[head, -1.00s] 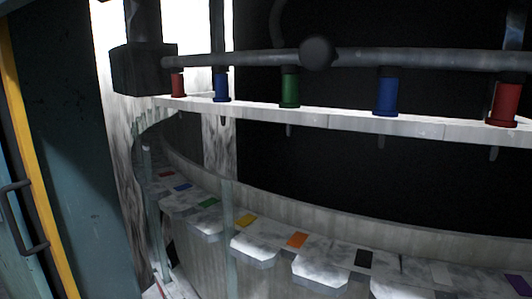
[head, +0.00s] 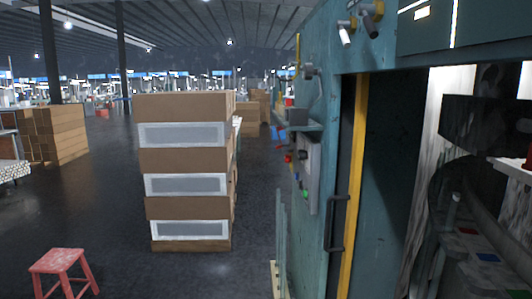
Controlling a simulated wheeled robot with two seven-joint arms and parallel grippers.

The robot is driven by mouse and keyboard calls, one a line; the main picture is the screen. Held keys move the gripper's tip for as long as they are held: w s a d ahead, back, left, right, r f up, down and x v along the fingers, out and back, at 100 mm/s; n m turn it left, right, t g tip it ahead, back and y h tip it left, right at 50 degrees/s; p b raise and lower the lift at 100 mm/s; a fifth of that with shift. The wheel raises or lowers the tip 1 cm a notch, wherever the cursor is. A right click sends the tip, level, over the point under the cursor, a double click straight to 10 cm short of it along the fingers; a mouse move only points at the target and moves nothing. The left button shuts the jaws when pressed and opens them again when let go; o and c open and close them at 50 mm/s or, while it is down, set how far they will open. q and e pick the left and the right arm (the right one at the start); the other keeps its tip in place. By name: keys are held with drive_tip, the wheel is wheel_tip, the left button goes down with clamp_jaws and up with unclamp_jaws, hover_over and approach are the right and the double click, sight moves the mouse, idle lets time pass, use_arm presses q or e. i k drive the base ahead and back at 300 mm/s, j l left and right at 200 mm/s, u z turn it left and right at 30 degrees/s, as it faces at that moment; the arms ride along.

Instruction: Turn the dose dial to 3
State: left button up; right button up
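I cannot make out a dose dial or any number 3 in the head view. A grey control panel (head: 309,172) juts from the side of the teal machine (head: 345,25), seen nearly edge-on. It carries a red knob or button (head: 288,158) and a green one (head: 306,194), with other small parts too small to tell. Neither of my grippers is in view.
The machine's opening, with a yellow-edged door frame (head: 353,190) and a dark handle (head: 337,225), is at right. A stack of brown boxes (head: 185,160) stands left of the machine. A red stool (head: 62,265) is at lower left. Dark floor lies between.

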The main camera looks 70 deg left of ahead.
sight(303, 155)
drive_tip(key=k+j+u, duration=0.15)
drive_tip(key=u, duration=1.35)
